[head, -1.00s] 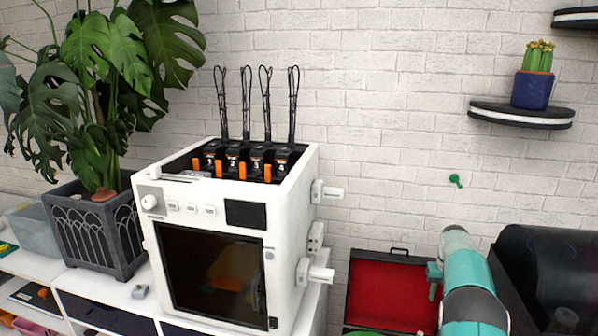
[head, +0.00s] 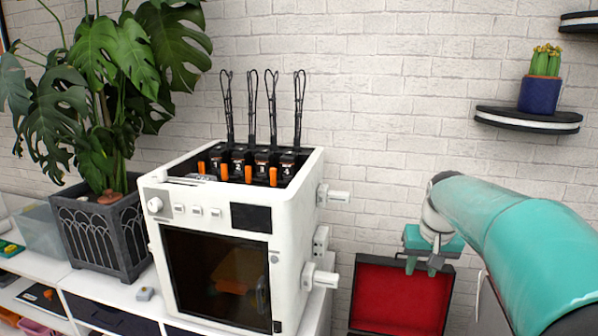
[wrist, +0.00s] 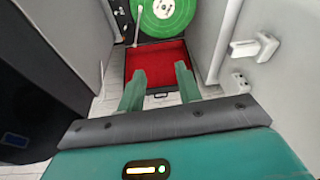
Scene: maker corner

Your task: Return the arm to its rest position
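My gripper (head: 423,268) hangs at the end of my teal arm, to the right of the white printer. In the head view it points down, in front of the open red-lined case. In the wrist view its two green fingers (wrist: 158,75) stand apart with nothing between them, so it is open and empty. The red case lining (head: 400,300) shows beyond the fingers, and it also shows in the wrist view (wrist: 155,62). A green disc (wrist: 178,18) with a pale centre lies past the red lining in the wrist view.
The white printer (head: 170,215) stands close to the left of my gripper, with white handles (head: 335,197) jutting from its side. A potted plant (head: 100,230) is further left. A shelf (head: 525,122) with a cactus pot (head: 538,95) is at upper right. The brick wall is behind.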

